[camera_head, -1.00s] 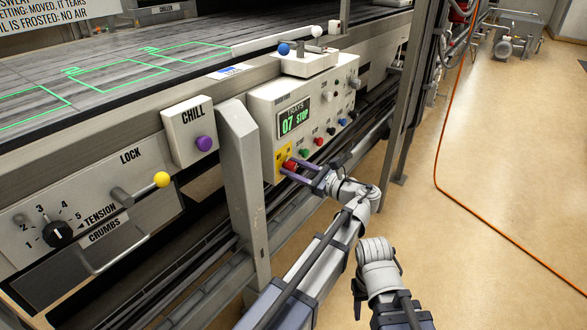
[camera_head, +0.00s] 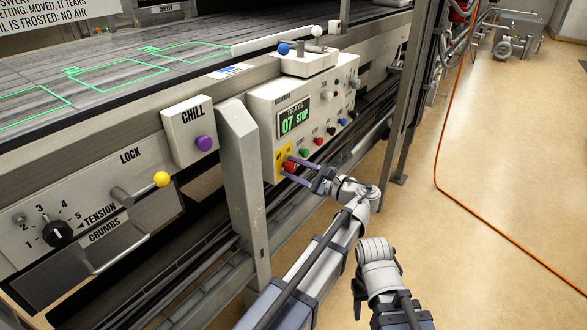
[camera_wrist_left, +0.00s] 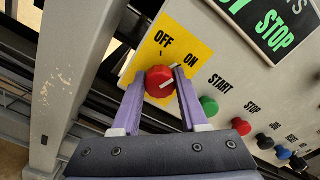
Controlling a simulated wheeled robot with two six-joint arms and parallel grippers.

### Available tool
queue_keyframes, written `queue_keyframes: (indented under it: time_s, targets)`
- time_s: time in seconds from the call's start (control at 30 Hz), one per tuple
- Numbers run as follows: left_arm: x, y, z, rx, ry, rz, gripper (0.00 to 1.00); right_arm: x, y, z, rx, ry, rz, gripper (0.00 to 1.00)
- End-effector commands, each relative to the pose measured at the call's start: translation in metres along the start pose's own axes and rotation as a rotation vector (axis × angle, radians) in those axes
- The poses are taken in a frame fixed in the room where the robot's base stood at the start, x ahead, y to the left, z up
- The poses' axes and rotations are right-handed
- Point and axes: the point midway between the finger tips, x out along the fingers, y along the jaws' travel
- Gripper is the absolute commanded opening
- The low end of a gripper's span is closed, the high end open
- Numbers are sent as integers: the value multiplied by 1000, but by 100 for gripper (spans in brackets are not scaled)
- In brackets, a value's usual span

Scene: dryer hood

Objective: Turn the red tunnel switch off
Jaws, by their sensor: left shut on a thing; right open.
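The red tunnel switch (camera_head: 289,167) is a round knob on a yellow plate at the lower left corner of the pale control box. In the left wrist view the red knob (camera_wrist_left: 160,82) sits between my two purple fingertips, below the words OFF and ON. Its white mark slants up to the right, toward the ON side. My left gripper (camera_head: 293,170) is shut on the knob, one finger on each side; in the left wrist view the gripper (camera_wrist_left: 160,86) comes from below. My right arm (camera_head: 378,270) shows at lower right; its fingers are not visible.
The display (camera_head: 294,117) reads 07 STOP. A grey post (camera_head: 243,185) stands left of the box. Open floor (camera_head: 490,190) lies to the right.

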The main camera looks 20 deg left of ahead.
Motion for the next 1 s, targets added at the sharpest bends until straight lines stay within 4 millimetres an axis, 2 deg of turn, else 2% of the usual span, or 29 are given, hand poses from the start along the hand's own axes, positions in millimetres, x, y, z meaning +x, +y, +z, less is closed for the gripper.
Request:
queue_keyframes:
  time_s: [1.0]
  targets:
    - [0,2,-1,-927,0,2,0,2,0,0,0,0,0,50]
